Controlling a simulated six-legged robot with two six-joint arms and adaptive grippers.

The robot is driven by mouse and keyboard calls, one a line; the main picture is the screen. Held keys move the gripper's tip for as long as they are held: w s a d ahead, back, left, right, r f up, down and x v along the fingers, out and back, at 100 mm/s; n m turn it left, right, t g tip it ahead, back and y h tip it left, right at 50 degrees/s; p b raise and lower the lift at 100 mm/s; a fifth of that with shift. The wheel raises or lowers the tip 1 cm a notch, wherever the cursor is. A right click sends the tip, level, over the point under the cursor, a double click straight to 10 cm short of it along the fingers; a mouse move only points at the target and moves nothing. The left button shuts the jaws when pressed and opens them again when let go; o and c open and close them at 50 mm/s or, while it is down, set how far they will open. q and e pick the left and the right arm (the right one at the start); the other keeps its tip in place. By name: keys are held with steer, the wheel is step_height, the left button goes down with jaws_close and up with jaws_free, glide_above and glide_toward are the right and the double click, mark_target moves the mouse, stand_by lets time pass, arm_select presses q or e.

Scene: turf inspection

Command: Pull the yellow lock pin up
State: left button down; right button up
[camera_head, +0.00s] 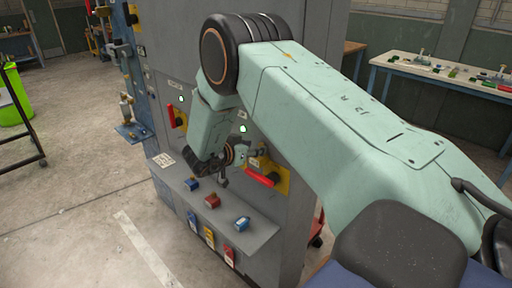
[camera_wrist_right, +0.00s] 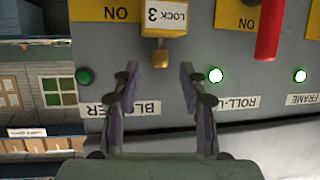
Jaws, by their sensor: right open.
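The yellow lock pin (camera_wrist_right: 160,58) shows in the right wrist view as a small rounded knob under a yellow block (camera_wrist_right: 164,18) marked LOCK 3. The wrist picture is upside down. My right gripper (camera_wrist_right: 158,75) is open and empty, with one finger on each side just short of the knob. No contact with the knob shows. In the head view my right gripper (camera_head: 238,155) is at the face of the grey cabinet (camera_head: 290,110), and I cannot make out the pin there. My left gripper is not in view.
A red handle (camera_wrist_right: 270,30) on a yellow plate sits right of the pin in the wrist view. Green lamps (camera_wrist_right: 215,75) line the panel. Below my gripper, a grey shelf (camera_head: 262,240) carries blue and red blocks (camera_head: 212,201). A workbench (camera_head: 440,72) stands at the back right.

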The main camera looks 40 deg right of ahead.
steer(key=v, duration=0.9)
steer(key=shift+a, duration=0.35)
steer(key=shift+s+r, duration=0.1)
